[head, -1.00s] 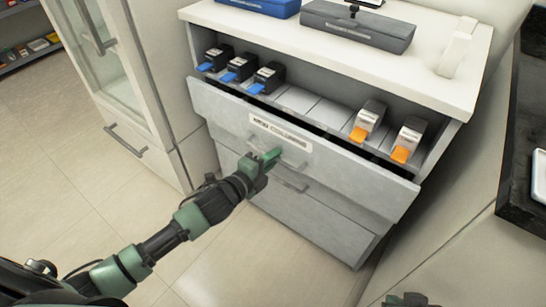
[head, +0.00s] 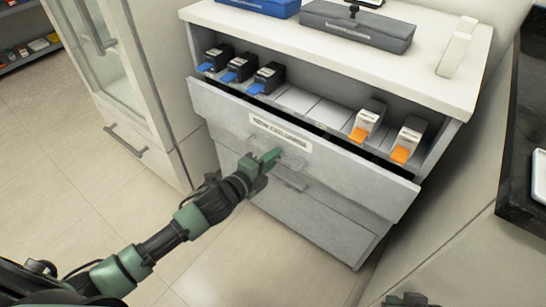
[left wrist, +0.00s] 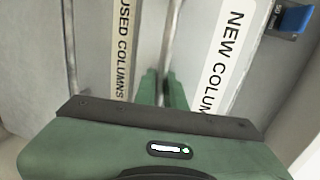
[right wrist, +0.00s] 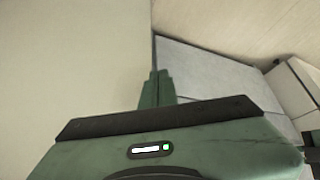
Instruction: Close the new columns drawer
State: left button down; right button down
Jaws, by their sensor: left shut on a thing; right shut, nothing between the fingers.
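The new columns drawer (head: 340,165) is a grey front with a white label (head: 280,132) reading NEW COLUMNS, which also shows in the left wrist view (left wrist: 222,60). It stands slightly out from the cabinet, with a dark gap along its top edge. My left gripper (head: 272,157) is shut on the drawer's bar handle (head: 293,162), just below the label. In the left wrist view its fingers (left wrist: 162,85) are around the handle bar (left wrist: 170,40). My right gripper (right wrist: 158,78) is shut and empty, apart from the drawer; only its tip shows at the head view's bottom edge (head: 408,300).
A row of columns with blue tips (head: 237,68) and orange tips (head: 368,120) stands in the open bay above the drawer front. A lower drawer (head: 315,222) is beneath. A glass-door cabinet (head: 125,80) stands left, a dark counter (head: 525,170) right.

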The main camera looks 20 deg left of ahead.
aim_at(282, 148)
pick_arm(q)
jog(key=x, duration=0.2)
jog(key=r+x, duration=0.1)
jog(key=x, duration=0.1)
jog(key=shift+w+f, duration=0.15)
pick_arm(e)
jog(key=shift+s+d+f+g, duration=0.1)
jog(key=shift+s+f+g, duration=0.1)
jog(key=shift+s, duration=0.2)
jog(key=shift+s+f+g, duration=0.1)
jog(key=shift+s+g, duration=0.1)
jog(key=shift+s, duration=0.15)
pick_arm(q)
jog(key=shift+w, duration=0.1)
jog(key=c, duration=1.8)
grip_release()
jog(key=shift+o, duration=0.2)
pick_arm(e)
jog(key=shift+r, duration=0.1)
